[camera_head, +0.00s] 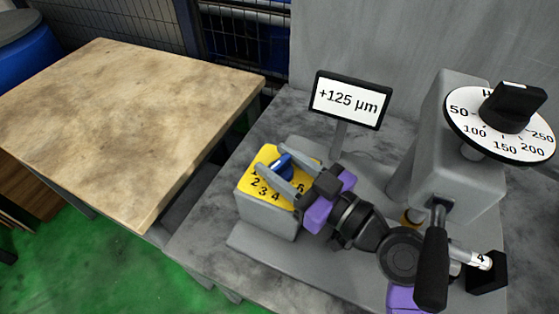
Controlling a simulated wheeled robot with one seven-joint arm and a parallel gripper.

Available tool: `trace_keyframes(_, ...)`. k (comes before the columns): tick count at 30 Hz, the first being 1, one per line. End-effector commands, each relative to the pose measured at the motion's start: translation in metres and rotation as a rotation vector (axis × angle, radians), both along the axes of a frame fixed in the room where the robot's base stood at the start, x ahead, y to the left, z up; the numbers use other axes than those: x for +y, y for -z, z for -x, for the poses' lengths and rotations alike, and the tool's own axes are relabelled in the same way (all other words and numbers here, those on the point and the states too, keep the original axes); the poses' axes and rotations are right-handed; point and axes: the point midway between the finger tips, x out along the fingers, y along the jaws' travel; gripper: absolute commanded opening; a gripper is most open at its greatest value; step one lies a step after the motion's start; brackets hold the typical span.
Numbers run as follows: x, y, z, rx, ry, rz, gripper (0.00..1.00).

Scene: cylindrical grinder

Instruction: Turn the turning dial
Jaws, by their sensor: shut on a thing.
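A blue knob (281,162) sits on a yellow numbered face (263,155) on top of a grey block. The numbers 2, 3, 4 and 6 can be read; my gripper hides part of the face. My gripper (279,168), with two grey fingers and a purple and black body, reaches in from the right. Its fingers lie on either side of the blue knob and are shut on it. A second dial, a white round scale (503,147) with a black knob (514,106), stands at the right, apart from my gripper.
A display (350,99) reading +125 µm stands behind the block. A black-gripped lever (433,262) and a part marked 4 (480,261) are at the lower right. A bare wooden table (120,120) is at the left, with a blue barrel (27,55) behind.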

Motion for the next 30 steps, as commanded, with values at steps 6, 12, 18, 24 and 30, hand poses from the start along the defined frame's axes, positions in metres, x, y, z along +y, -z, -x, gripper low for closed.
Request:
trace_keyframes(6, -0.0004, -0.0023, 0.0007, 0.0, 0.1, 0.001, 0.03)
trace_keyframes(12, -0.0004, -0.004, 0.0007, 0.001, 0.193, 0.002, 0.03)
trace_keyframes(18, -0.0006, -0.0053, 0.0006, 0.001, 0.267, 0.002, 0.03)
trace_keyframes(24, -0.001, -0.0061, 0.0002, 0.0, 0.332, 0.002, 0.03)
trace_keyframes(30, -0.0005, -0.0063, 0.0001, 0.0, 0.386, 0.002, 0.03)
